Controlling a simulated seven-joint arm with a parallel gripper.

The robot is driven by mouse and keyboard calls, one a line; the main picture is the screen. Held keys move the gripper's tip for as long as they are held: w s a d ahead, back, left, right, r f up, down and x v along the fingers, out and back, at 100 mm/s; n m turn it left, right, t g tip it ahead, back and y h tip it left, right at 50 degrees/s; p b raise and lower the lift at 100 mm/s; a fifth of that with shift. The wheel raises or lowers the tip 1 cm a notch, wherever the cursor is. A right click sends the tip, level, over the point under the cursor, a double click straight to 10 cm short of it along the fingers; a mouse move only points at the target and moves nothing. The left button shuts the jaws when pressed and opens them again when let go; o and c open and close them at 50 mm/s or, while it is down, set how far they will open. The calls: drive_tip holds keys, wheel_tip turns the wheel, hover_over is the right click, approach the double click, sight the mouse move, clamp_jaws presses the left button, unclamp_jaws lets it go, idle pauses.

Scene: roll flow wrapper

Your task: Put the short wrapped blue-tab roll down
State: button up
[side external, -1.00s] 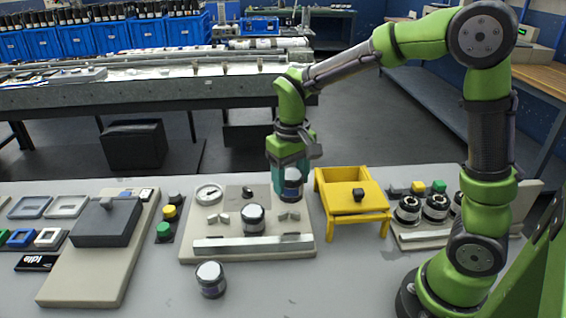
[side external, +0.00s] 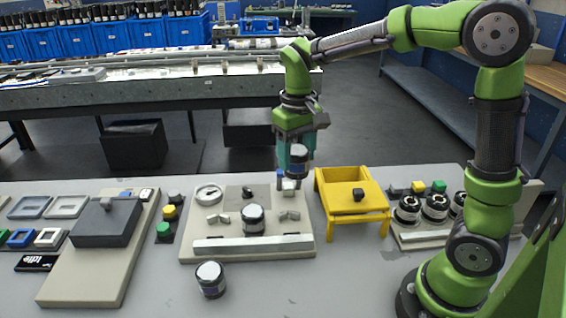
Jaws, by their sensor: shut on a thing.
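My gripper (side external: 295,165) points down above the back right part of the pale fixture plate (side external: 190,248). It is shut on a short dark roll (side external: 298,160) with a light band, held clear above the plate. A similar dark roll with a pale top (side external: 253,219) stands in the middle of the plate. Another roll (side external: 210,280) stands on the table in front of the plate.
A yellow stand (side external: 352,198) with a dark knob is right of the plate. Several black rolls (side external: 408,209) sit on a rack at the right. A grey lidded box (side external: 106,225) and buttons (side external: 169,212) are at left.

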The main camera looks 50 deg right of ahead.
drive_tip(key=d, duration=1)
drive_tip(key=shift+s, duration=0.2)
drive_tip(key=s+d, duration=0.2)
drive_tip(key=d, duration=0.6)
drive_tip(key=f, duration=1.2)
drive_tip(key=shift+s+f, duration=0.25)
drive_tip(key=shift+f, duration=2.1)
drive_tip(key=o, duration=0.9)
drive_tip(key=shift+f, duration=0.1)
drive_tip(key=shift+c, duration=0.2)
